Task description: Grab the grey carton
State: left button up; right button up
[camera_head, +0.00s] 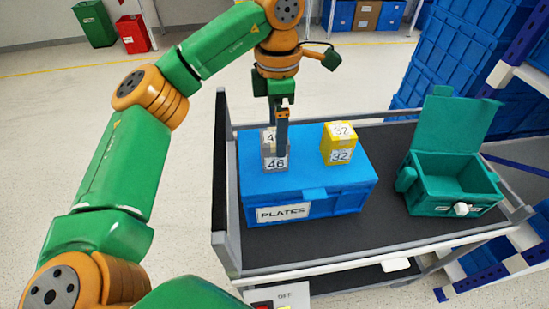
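The grey carton (275,163), marked 46, stands upright on the lid of a blue box labelled PLATES (320,203). My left gripper (281,143) comes down from above at the carton. One dark finger hangs over the carton's near side and covers part of its top and label. The other finger is hidden, so I cannot tell whether the gripper is open or shut on the carton. My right gripper is not in view.
A yellow carton (340,143) marked 32 stands right of the grey one on the same lid. An open green box (455,190) stands on the cart's black top (390,222). Blue crates (435,70) are stacked behind. A control box marked OFF (283,299) is at the front.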

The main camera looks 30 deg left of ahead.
aim_at(274, 152)
pick_arm(q)
jog(key=shift+w+a+f, duration=0.1)
jog(key=shift+w+f, duration=0.05)
jog(key=shift+f, duration=0.7)
jog(key=f, duration=0.1)
jog(key=f+p, duration=0.1)
jog(key=f, duration=0.3)
jog(key=shift+a+f+p, duration=0.2)
jog(key=shift+a+p, duration=0.15)
jog(key=shift+a, duration=0.05)
jog(key=shift+w+f, duration=0.1)
jog(key=shift+f, duration=0.3)
jog(key=c, duration=1.5)
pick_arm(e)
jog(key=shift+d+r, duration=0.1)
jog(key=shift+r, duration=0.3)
